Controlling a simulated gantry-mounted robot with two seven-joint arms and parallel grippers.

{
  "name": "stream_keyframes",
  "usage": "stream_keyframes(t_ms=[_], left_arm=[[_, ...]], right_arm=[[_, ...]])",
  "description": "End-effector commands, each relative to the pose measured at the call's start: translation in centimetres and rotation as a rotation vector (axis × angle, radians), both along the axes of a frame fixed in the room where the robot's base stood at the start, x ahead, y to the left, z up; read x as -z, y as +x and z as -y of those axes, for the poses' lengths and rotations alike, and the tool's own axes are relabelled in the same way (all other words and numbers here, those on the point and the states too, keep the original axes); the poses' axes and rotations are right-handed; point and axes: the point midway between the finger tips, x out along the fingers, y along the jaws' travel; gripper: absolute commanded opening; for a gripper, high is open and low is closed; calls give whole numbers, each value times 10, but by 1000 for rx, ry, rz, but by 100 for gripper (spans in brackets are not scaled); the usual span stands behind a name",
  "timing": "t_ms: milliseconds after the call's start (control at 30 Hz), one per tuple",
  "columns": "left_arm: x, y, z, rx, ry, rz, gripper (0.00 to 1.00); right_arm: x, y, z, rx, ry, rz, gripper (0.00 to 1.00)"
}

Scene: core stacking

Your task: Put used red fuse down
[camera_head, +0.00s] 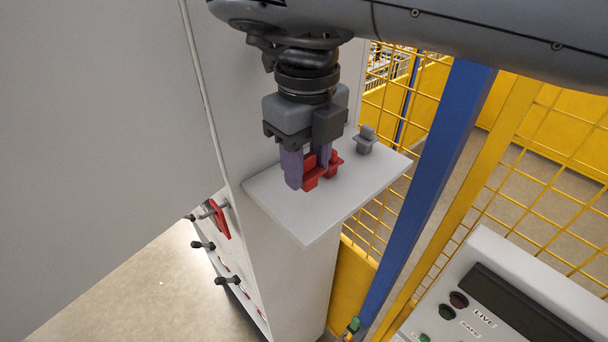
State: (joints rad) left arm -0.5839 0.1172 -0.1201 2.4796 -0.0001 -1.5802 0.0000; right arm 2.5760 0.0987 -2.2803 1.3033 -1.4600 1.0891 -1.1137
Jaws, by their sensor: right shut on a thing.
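My right gripper (307,172) points down over a white shelf (302,219) that juts out from a grey cabinet. Its purple-grey fingers are shut on a red fuse (311,183). The fuse is at the shelf surface or just above it; I cannot tell whether it touches. More red (335,161) shows just behind the right finger; I cannot tell if it is part of the same fuse or a second one. My left gripper is not in view.
A small grey fuse-like part (366,139) stands on the shelf's back right. A blue post (428,180) and yellow mesh fence stand to the right. A control panel (500,310) is at the lower right. The shelf's front is clear.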

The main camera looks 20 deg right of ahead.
Motion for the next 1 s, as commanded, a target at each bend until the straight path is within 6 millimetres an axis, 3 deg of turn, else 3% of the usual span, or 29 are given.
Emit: stream_keyframes(t_ms=[400,833,867,1000], left_arm=[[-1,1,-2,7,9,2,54],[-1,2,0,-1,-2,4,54],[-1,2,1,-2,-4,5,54],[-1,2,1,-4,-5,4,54]], right_arm=[[43,0,0,-1,2,-1,9],[47,0,0,0,2,1,9],[48,0,0,0,2,1,41],[47,0,0,0,1,2,62]])
